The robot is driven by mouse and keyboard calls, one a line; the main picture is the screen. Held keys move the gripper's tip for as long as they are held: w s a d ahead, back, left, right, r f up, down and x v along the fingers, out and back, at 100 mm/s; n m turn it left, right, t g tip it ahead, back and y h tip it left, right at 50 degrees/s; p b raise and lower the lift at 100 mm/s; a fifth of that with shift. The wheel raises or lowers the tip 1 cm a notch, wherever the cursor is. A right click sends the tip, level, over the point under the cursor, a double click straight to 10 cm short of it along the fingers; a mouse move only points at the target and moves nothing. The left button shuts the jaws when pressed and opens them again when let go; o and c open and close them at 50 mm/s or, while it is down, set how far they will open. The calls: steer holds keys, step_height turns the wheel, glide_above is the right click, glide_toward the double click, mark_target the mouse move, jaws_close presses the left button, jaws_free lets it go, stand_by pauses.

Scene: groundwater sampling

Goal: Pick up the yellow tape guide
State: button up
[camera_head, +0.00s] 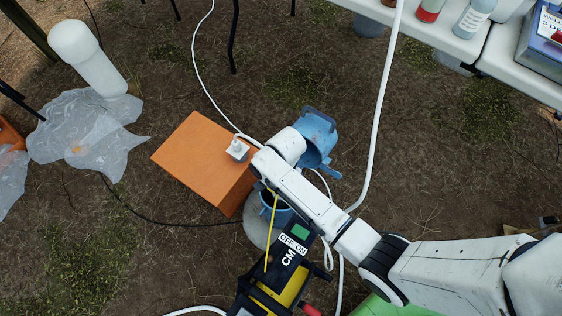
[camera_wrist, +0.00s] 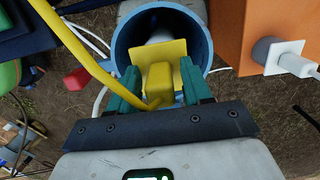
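The yellow tape guide (camera_wrist: 160,83) shows in the wrist view as a small block with a flat plate behind it. It sits at the near rim of a round blue pipe (camera_wrist: 120,45). My gripper (camera_wrist: 160,75) has one teal finger on each side of the guide, with the fingers very close to it. Whether they press on it cannot be told. A yellow tape (camera_wrist: 80,47) runs from the upper left to the guide. In the head view, my arm hides the guide; the tape (camera_head: 272,230) rises from a black and yellow reel box (camera_head: 288,268).
An orange box (camera_head: 205,160) with a white fitting (camera_head: 237,150) stands beside the pipe. A blue open container (camera_head: 318,138) is behind my gripper. White hoses and dark cables cross the ground. A white table (camera_head: 440,35) with bottles is at upper right.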

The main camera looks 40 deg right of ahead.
jaws_close()
steer(key=shift+r, duration=0.1)
